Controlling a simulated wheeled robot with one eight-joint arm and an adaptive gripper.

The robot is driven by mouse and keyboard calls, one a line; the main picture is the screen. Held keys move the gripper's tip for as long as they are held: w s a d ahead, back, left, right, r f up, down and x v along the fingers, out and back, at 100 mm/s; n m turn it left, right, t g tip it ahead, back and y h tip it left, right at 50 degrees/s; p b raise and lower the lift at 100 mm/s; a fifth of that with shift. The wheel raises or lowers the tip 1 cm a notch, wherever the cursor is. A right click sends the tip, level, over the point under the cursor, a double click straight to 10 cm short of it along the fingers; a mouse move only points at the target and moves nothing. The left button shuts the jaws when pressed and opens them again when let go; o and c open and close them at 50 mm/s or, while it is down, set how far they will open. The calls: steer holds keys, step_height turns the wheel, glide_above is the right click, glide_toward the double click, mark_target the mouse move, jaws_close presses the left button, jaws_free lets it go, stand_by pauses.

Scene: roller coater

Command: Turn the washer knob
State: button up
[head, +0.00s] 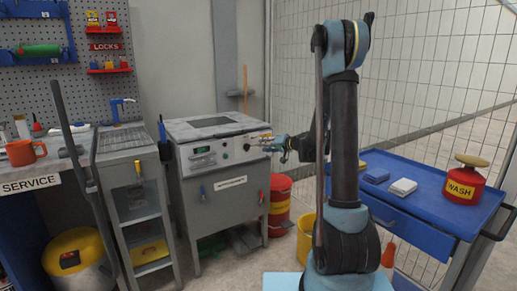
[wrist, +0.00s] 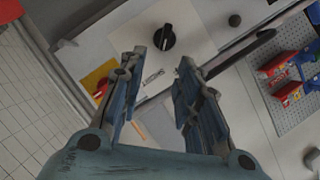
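The grey washer (head: 224,190) stands against the back wall in the head view, with a light control panel on its sloped front. A black knob (wrist: 164,37) with a white mark sits on the pale panel in the wrist view, beyond and roughly between my fingertips. A small dark knob (head: 247,147) also shows on the panel in the head view. My gripper (wrist: 161,62) is open and empty, with its fingers apart and pointing towards the knob, apparently not touching it. In the head view my gripper (head: 273,143) is at the panel's right end, partly covering it.
A smaller dark round part (wrist: 234,20) and a dark bar (wrist: 238,48) are near the knob. A blue cart (head: 425,200) is at right, before a wire fence.

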steer(key=v, duration=0.3)
steer(key=shift+s+d+r, duration=0.1)
steer(key=shift+s+d, duration=0.1)
steer(key=shift+d, duration=0.15)
steer(key=s+d+n+g+h, duration=0.1)
steer(key=s+d+g+h, duration=0.1)
steer(key=s, duration=0.9)
steer(key=s+d+g+h, duration=0.2)
steer(key=s+h, duration=0.1)
steer(key=s, duration=0.9)
steer(key=s+d+f+g+h, duration=0.1)
steer(key=s+d+f+h, duration=0.1)
steer(key=s, duration=0.6)
steer(key=s+d+f+m+g+h, duration=0.1)
steer(key=s+d+f+h, duration=0.1)
steer(key=s+d, duration=0.4)
steer(key=s+d+f+g+h, duration=0.1)
steer(key=s+d+f, duration=0.3)
steer(key=s, duration=0.5)
steer(key=shift+s+d+f+h, duration=0.3)
steer(key=shift+d+h, duration=0.2)
steer(key=shift+h, duration=0.2)
